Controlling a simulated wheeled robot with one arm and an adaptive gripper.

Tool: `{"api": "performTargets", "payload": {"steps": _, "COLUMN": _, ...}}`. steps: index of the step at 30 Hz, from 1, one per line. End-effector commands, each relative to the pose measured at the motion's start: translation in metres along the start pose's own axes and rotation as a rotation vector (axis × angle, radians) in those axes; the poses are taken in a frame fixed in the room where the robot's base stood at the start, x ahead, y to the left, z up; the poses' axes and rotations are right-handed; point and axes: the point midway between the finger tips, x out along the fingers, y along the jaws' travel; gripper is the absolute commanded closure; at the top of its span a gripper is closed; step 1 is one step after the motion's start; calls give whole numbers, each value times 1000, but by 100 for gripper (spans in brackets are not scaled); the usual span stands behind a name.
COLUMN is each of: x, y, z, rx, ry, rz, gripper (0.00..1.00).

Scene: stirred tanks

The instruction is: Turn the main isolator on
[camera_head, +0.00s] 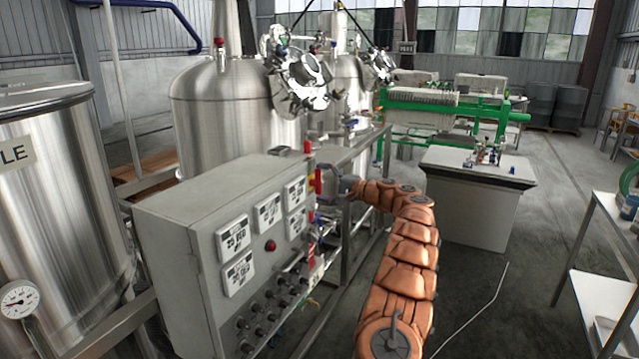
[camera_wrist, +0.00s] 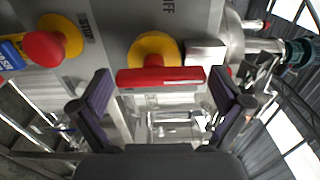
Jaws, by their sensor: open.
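The main isolator is a red bar handle (camera_wrist: 162,77) on a round yellow plate (camera_wrist: 150,46), on the side face of a grey control cabinet. The bar lies crosswise in the wrist view, with partly visible rotated lettering above it that seems to read OFF. In the head view the isolator (camera_head: 318,181) shows small at the cabinet's right edge, partly behind my gripper. My gripper (camera_wrist: 160,88) is open, one dark finger beyond each end of the bar. I see no clear contact. In the head view my gripper (camera_head: 328,180) is beside the cabinet.
A red mushroom button (camera_wrist: 45,49) on a yellow disc marked STOP is left of the isolator in the wrist view. A small grey box (camera_wrist: 205,52) adjoins the isolator on the right. Metal framework and pipes (camera_head: 345,215) run behind the cabinet (camera_head: 170,235).

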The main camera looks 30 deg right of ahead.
Motion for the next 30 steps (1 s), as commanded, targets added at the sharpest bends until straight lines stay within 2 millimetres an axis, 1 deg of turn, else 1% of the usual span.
{"api": "performTargets", "payload": {"steps": 5, "x": -27, "y": -1, "z": -2, "rx": 0, "ry": 6, "rz": -2, "gripper": 0}}
{"api": "performTargets", "payload": {"steps": 12, "x": -74, "y": -1, "z": -1, "rx": -1, "ry": 4, "rz": -2, "gripper": 0}}
{"api": "performTargets", "payload": {"steps": 18, "x": -102, "y": -1, "z": -1, "rx": -1, "ry": 2, "rz": -1, "gripper": 0}}
{"api": "performTargets", "payload": {"steps": 24, "x": -114, "y": 0, "z": 0, "rx": 0, "ry": 1, "rz": -1, "gripper": 0}}
{"api": "performTargets", "payload": {"steps": 30, "x": -114, "y": 0, "z": 0, "rx": 0, "ry": 1, "rz": 0, "gripper": 0}}
